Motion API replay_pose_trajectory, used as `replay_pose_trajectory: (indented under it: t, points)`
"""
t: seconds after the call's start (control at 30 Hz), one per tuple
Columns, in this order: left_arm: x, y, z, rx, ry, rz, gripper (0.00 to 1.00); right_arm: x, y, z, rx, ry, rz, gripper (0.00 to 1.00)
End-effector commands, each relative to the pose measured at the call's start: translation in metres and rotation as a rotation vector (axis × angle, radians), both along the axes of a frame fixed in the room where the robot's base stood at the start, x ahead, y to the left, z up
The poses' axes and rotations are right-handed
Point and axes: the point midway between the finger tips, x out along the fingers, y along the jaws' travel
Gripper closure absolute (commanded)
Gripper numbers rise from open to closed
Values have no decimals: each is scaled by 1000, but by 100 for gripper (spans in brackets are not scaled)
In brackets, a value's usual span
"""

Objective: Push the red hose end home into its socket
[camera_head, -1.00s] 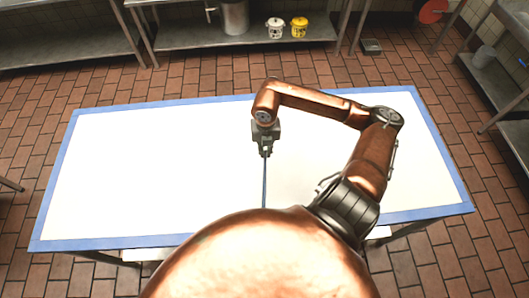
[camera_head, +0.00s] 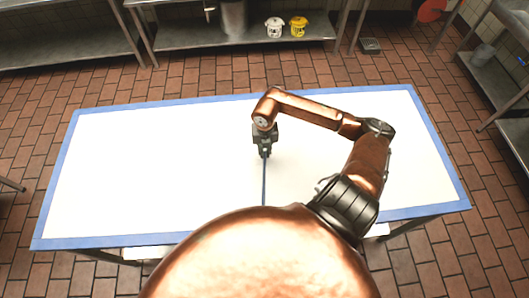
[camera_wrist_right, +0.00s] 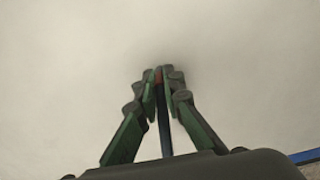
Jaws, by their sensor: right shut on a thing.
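My right gripper (camera_head: 265,154) points down over the white table, near its middle, in the head view. I cannot make out the socket in either view. My left gripper is not in view.
The white table (camera_head: 130,170) with a blue border (camera_head: 52,195) is otherwise bare on both sides of the arm. Behind it, a metal shelf holds a white pot (camera_head: 275,27) and a yellow pot (camera_head: 299,27). My copper body hides the near middle edge.

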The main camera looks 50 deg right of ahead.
Motion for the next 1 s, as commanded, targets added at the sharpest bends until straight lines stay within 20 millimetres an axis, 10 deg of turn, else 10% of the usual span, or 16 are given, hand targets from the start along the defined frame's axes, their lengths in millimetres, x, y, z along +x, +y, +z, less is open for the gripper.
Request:
replay_pose_trajectory:
  t: [0.3, 0.67, 1.0]
  points:
    - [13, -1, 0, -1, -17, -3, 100, 0, 0, -1, 0, 0, 0, 74]
    - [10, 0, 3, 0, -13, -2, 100, 0, 0, 4, 0, 0, -1, 74]
    - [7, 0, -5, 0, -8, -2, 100, 1, -1, 66, -4, -3, 1, 74]
